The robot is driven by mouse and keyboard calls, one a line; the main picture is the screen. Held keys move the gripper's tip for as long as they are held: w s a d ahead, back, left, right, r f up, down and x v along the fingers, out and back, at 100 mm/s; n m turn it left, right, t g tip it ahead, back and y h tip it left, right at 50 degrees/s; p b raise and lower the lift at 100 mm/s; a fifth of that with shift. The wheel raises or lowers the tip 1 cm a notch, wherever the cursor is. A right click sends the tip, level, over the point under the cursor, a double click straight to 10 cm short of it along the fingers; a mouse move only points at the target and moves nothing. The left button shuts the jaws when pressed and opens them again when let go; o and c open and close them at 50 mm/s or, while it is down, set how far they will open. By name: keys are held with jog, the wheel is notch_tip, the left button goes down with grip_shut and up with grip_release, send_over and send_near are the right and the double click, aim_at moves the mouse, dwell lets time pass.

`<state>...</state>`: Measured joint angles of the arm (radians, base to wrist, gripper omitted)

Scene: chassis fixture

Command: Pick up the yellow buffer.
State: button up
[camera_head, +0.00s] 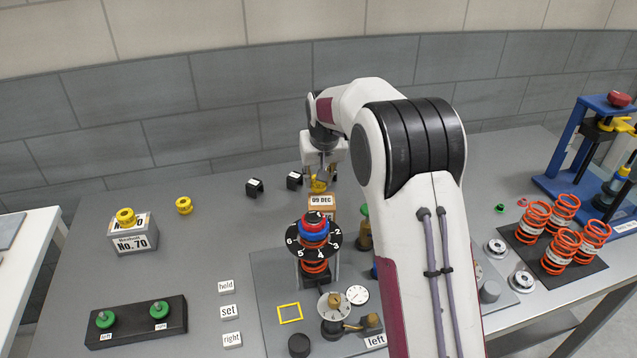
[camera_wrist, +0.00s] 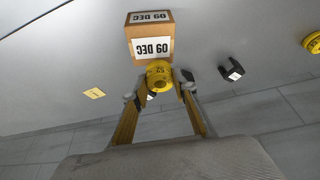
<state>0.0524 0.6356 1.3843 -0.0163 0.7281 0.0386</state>
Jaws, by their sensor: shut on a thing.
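My gripper (camera_wrist: 158,86) is shut on a yellow buffer (camera_wrist: 159,73), a round piece with a dark mark on its face. The buffer is between the two fingertips, beside a brown box labelled 09 DEC (camera_wrist: 150,30). In the head view the held buffer (camera_head: 319,186) shows in part under my gripper, just behind the 09 DEC box (camera_head: 322,207). I cannot tell whether it touches the box or the table. Another yellow buffer (camera_head: 184,205) lies on the table at left, and one (camera_head: 125,216) sits on a grey box labelled No. 70 (camera_head: 135,242).
Two black clips (camera_head: 254,187) lie left of my gripper. A spring stack with a numbered dial (camera_head: 314,240) stands in front. Orange springs (camera_head: 537,218) and a blue press (camera_head: 570,150) are at right. The table between the clips and the word tiles (camera_head: 226,287) is clear.

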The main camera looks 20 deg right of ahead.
aim_at(323, 187)
notch_tip(323, 187, up, 8)
dwell(0.5)
jog(key=shift+a+r, duration=0.1)
dwell(0.4)
jog(key=shift+s+a+r, duration=0.1)
jog(key=shift+a+r, duration=0.15)
jog(key=shift+a, duration=0.35)
jog(key=shift+s+d+f+m+g+h, duration=0.1)
jog(key=shift+s+d+m+h, duration=0.25)
jog(key=shift+m, duration=0.5)
jog(key=shift+s+d+m+g+h, duration=0.1)
jog(key=shift+s+m+h, duration=0.15)
jog(key=shift+s+m, duration=0.45)
jog(key=shift+s+d+f+m+g+h, duration=0.15)
jog(key=shift+s+m+h, duration=0.2)
jog(key=shift+m, duration=0.6)
jog(key=shift+r, duration=0.1)
jog(key=shift+f, duration=3.1)
